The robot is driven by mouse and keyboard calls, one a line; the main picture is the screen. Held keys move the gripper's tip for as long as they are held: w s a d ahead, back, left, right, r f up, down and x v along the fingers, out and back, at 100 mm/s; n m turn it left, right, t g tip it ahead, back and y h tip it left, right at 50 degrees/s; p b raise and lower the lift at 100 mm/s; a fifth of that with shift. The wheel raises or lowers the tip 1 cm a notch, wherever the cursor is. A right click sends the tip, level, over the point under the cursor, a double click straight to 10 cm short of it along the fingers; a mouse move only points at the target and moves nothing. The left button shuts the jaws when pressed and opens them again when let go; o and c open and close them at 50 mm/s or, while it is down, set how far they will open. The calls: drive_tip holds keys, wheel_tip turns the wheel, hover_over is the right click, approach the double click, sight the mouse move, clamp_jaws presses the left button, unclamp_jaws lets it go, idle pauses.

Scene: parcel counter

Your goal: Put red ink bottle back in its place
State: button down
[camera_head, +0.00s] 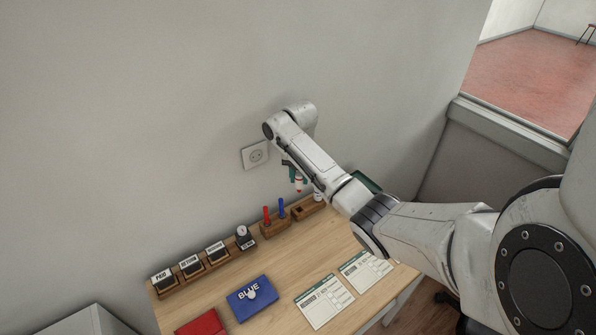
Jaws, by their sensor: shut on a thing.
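My gripper (296,177) hangs under the end of my arm near the wall, above the back edge of the counter. It is shut on a small white bottle with a red part (299,184), which looks like the red ink bottle. The bottle is held in the air above the wooden holders at the back. A wooden holder with an opening (307,208) stands below it on the counter. A small white thing at that holder's right end is partly hidden by my arm.
A wall socket (255,155) is left of my gripper.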

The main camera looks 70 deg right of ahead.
sight(299, 188)
drive_tip(key=shift+f, duration=0.25)
drive_tip(key=shift+f+b, duration=1.5)
drive_tip(key=shift+f, duration=0.5)
drive_tip(key=shift+f+b, duration=1.95)
drive_tip(key=shift+f, duration=1.05)
drive_tip(key=c, duration=1)
unclamp_jaws()
drive_tip(key=shift+c, duration=0.2)
drive_tip(key=shift+r, duration=0.1)
wheel_tip(299, 188, up, 5)
drive_tip(key=p, duration=0.5)
drive_tip(key=shift+r, duration=0.1)
